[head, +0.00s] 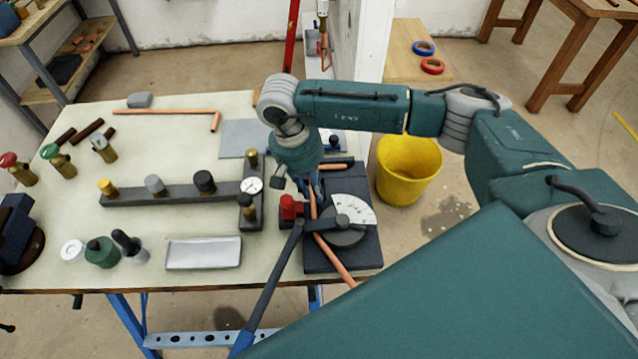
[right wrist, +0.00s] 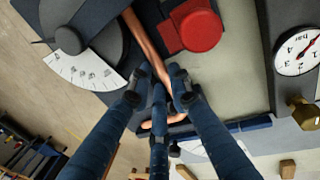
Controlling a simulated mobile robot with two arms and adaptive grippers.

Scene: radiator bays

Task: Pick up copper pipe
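A copper pipe (head: 340,266) lies through the dark bending tool (head: 367,248) at the table's right front, its near end sticking out past the edge. In the right wrist view the pipe (right wrist: 147,47) runs beside a red block. My right gripper (head: 314,190) points down over the bender, beside its red block. In the wrist view its blue fingers (right wrist: 158,90) come close around the pipe; I cannot tell whether they press on it. Another copper pipe (head: 165,112) with a bent end lies at the table's back left. My left gripper is not in view.
A dark manifold bar (head: 175,195) with knobs and a pressure gauge (head: 252,185) stands left of the bender. A pale tray (head: 203,254) and small bottles lie in front. A yellow bucket (head: 408,170) stands on the floor at right. The table's back middle is fairly clear.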

